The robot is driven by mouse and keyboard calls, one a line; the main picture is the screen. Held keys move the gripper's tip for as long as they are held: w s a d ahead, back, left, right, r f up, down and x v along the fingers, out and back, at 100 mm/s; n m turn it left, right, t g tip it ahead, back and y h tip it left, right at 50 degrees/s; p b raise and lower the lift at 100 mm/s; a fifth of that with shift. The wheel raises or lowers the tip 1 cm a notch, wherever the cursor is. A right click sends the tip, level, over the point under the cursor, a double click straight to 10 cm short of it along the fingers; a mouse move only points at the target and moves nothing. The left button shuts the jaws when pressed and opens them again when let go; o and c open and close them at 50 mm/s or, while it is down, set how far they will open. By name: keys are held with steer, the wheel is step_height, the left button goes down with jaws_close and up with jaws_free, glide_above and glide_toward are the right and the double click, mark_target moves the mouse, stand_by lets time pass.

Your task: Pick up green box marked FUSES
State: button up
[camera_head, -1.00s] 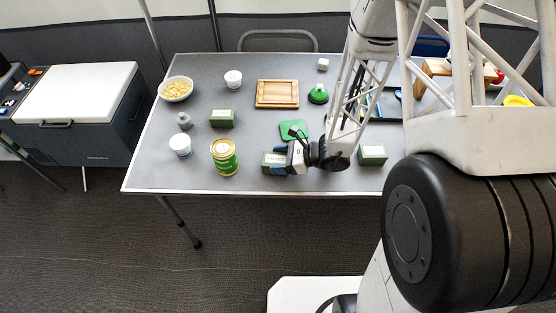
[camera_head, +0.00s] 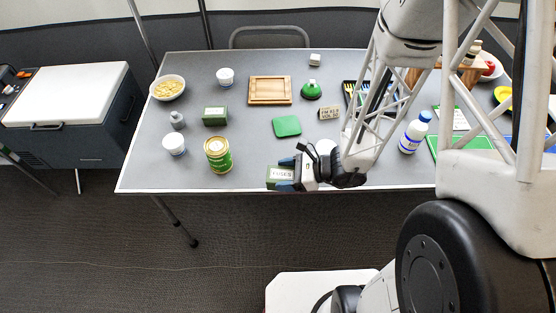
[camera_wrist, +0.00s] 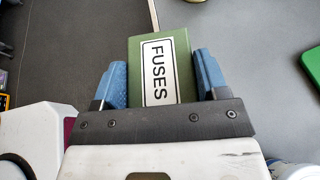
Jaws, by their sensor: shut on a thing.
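The green box marked FUSES (camera_head: 280,174) shows at the front edge of the table in the head view, its white label facing up. My gripper (camera_head: 287,173) is shut on it from the right. In the wrist view the FUSES box (camera_wrist: 165,65) sits between the two blue fingers of my gripper (camera_wrist: 161,70), its black lettering readable. The box appears raised near the table edge; its underside is hidden, so the exact height cannot be told.
A green tin (camera_head: 219,155) stands left of my gripper, with another green box (camera_head: 215,116) behind it. A green pad (camera_head: 287,126) lies just beyond my gripper. A white bottle with a blue cap (camera_head: 413,135) stands right of my arm.

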steer(key=shift+s+d+r, duration=0.1)
steer(key=shift+s+d, duration=0.25)
steer(key=shift+s, duration=0.6)
steer(key=shift+s+d+r, duration=0.1)
steer(key=shift+s+d, duration=0.2)
steer(key=shift+s, duration=0.6)
steer(key=shift+s+d+r, duration=0.1)
steer(key=shift+s+d, duration=0.25)
steer(key=shift+s, duration=0.6)
